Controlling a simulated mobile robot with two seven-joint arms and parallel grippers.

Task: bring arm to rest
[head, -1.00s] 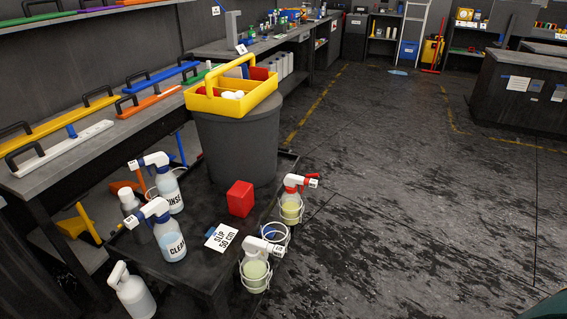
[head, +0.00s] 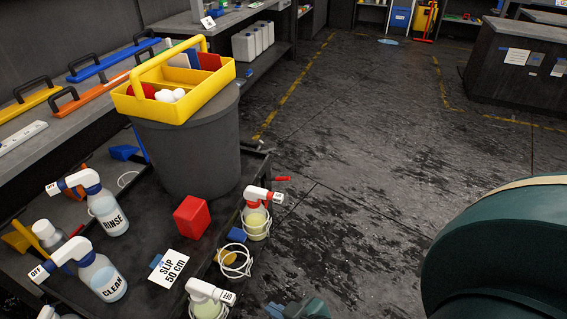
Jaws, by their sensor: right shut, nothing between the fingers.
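My right arm is a large dark teal link at the right edge. My right gripper (head: 278,311) shows only in part at the bottom edge, beside the white-headed spray bottle (head: 207,297); it is shut and empty, and the rest of it is cut off by the frame. My left gripper is not in view. The spray bottles marked RINSE (head: 108,213) and CLEAN (head: 103,279) stand on the dark cart top at the left. A red-headed spray bottle (head: 256,222) sits in a wire holder at the cart's right side.
A red block (head: 192,217) and a SLIP 50 cm card (head: 171,270) lie on the cart. A yellow caddy (head: 200,97) rests on a grey bin (head: 190,155). A workbench with coloured tools runs along the left. The dark floor (head: 350,140) is open beyond the cart.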

